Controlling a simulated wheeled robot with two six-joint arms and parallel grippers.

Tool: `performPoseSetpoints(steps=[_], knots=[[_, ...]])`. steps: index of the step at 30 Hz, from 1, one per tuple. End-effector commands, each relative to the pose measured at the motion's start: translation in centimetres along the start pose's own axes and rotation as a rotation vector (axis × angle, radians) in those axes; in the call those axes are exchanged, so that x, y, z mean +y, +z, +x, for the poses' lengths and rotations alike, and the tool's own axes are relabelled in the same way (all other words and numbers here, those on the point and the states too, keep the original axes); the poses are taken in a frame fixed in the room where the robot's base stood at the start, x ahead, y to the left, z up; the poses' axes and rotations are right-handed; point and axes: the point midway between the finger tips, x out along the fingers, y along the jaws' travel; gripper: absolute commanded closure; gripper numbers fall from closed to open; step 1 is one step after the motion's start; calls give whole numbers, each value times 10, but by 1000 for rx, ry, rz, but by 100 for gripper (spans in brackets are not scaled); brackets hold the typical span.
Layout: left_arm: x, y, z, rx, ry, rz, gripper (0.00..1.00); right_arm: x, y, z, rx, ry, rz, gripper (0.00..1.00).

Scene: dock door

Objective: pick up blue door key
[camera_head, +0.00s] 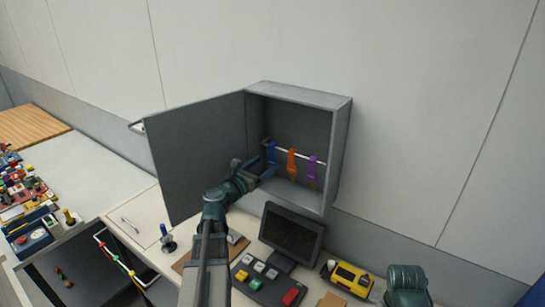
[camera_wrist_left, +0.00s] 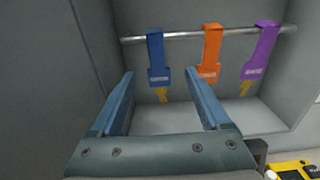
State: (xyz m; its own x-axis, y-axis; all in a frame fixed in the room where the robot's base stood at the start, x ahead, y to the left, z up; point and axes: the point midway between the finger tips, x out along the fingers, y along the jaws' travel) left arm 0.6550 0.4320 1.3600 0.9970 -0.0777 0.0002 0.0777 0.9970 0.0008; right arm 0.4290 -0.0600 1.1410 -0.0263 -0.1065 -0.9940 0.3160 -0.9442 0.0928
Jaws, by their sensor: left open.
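The blue door key (camera_wrist_left: 156,62) hangs by its blue tag from a metal rail inside the grey wall cabinet, with its yellow key below the tag. In the head view the blue tag (camera_head: 271,152) is the leftmost of the hanging tags, partly hidden by my gripper. My left gripper (camera_head: 268,165) reaches into the open cabinet. In the left wrist view its two blue fingers (camera_wrist_left: 160,92) are apart and empty, and the blue key hangs beyond and between them, apart from both. My right gripper is not clearly visible.
An orange tag (camera_wrist_left: 209,52) and a purple tag (camera_wrist_left: 260,50) with keys hang to the right on the same rail (camera_wrist_left: 185,35). The cabinet door (camera_head: 195,155) stands open at left. A monitor (camera_head: 292,232) and a yellow device (camera_head: 347,278) stand below.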

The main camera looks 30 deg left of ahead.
Motion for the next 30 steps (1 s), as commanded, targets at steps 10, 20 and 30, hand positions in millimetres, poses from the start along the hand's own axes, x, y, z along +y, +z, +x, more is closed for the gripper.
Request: performPoseSetpoints(steps=[10,20,30], knots=[[1,-2,12,0,-2,0,20,0,0,2,0,0,0,50],[4,-6,54,0,-1,0,20,0,0,6,0,0,1,50],[3,-6,54,0,0,0,42,0,0,5,0,0,1,50]])
